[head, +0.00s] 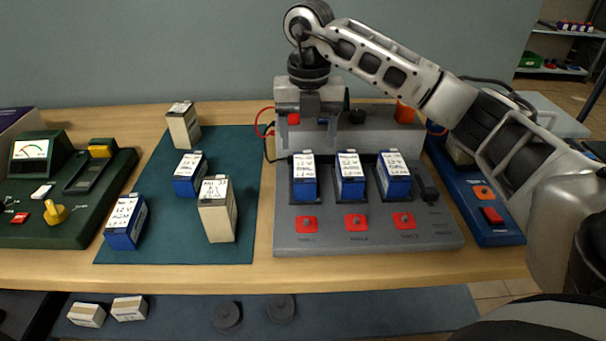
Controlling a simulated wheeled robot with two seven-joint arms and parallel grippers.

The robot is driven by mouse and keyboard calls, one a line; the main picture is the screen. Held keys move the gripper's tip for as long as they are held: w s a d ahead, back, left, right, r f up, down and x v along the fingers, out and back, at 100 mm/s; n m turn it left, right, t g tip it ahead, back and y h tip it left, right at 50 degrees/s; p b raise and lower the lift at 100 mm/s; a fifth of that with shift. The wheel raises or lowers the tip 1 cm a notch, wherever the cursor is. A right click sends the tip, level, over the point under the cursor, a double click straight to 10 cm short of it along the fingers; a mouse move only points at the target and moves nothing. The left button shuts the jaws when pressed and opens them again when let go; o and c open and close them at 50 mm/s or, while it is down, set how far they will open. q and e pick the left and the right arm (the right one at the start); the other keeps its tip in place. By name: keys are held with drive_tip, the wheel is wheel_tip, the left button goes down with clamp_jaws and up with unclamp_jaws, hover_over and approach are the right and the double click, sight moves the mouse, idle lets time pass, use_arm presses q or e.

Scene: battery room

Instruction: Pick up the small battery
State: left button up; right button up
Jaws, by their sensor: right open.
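Several batteries with white labelled tops stand on the teal mat (240,150). One blue battery (189,176) is at the middle of the mat, and another blue battery (125,224) is at its front left. A tall beige battery (184,128) is at the back, and another tall beige battery (217,212) is at the front right. The blue ones look shorter than the beige ones. My right gripper (312,108) is open over the back of the grey charger, to the right of the mat and apart from these batteries. Its fingertips show poorly. My left gripper is out of view.
Three blue batteries (349,178) sit in slots of the grey charger (370,240), with red buttons in front. A green tester (70,210) stands at the left and a blue device (500,232) at the right. Two small boxes (129,308) lie on the shelf below.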

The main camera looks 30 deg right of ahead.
sight(304, 165)
wheel_tip(304, 165, down, 3)
drive_tip(key=shift+r, duration=0.15)
drive_tip(key=f, duration=0.2)
drive_tip(key=a+f+p, duration=0.1)
drive_tip(key=f, duration=0.1)
drive_tip(key=shift+s+f, duration=0.1)
drive_tip(key=shift+f, duration=0.55)
drive_tip(key=shift+r, duration=0.1)
clamp_jaws()
